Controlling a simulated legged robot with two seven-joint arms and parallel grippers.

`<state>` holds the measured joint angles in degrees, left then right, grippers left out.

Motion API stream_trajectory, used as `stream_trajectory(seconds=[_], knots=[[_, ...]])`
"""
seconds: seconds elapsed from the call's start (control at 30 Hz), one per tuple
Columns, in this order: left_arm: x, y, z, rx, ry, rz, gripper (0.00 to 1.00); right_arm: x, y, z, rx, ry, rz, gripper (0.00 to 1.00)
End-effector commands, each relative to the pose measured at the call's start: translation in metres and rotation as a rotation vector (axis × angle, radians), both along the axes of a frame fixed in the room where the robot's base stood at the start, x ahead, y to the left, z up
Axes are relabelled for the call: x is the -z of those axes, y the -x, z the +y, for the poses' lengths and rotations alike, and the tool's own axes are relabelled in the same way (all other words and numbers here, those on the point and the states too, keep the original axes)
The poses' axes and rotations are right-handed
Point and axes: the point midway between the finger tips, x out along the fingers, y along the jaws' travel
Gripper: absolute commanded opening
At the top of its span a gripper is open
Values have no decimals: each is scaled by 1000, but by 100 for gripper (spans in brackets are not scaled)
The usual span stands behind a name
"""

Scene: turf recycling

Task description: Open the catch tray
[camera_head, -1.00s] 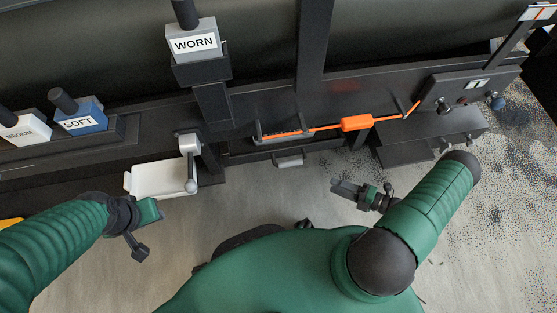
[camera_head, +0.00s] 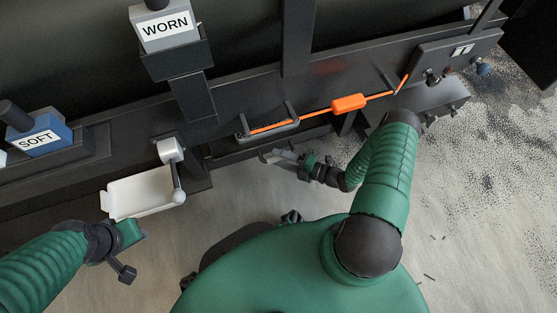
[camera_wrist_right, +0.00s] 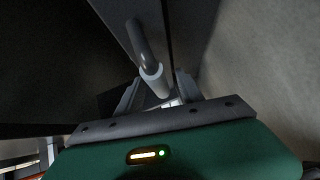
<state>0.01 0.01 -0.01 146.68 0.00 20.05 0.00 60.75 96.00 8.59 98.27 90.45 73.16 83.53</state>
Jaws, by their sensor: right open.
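The catch tray seems to be the dark drawer under the machine's edge, with a grey bar handle (camera_head: 268,154) on its front. My right gripper (camera_head: 284,158) is at this handle in the head view and partly covers it. In the right wrist view, the grey handle (camera_wrist_right: 148,62) runs down between the two fingers (camera_wrist_right: 157,96), which stand apart on either side of its near end. Contact cannot be told. My left gripper (camera_head: 134,255) is at the lower left with its fingers apart, empty, below a white tray.
The white tray (camera_head: 140,192) on a bracket stands left. An orange tool (camera_head: 348,103) lies along the ledge above the handle. A WORN block (camera_head: 165,28) and a SOFT block (camera_head: 40,135) sit on the machine. A knob panel (camera_head: 455,55) is at right. The floor in front is open.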

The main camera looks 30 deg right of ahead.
Motion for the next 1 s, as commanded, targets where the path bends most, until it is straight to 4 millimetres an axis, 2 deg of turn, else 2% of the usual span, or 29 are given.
stream_trajectory(seconds=[0.1,0.33,0.67,1.0], knots=[[4,0,0,0,0,0,36,1,-6,4,0,0,0,44],[3,0,0,1,0,0,36,0,-7,5,0,1,-1,44],[3,0,0,0,0,0,36,1,-6,4,0,1,1,1],[3,0,0,0,0,0,36,2,-6,4,1,2,3,0]])
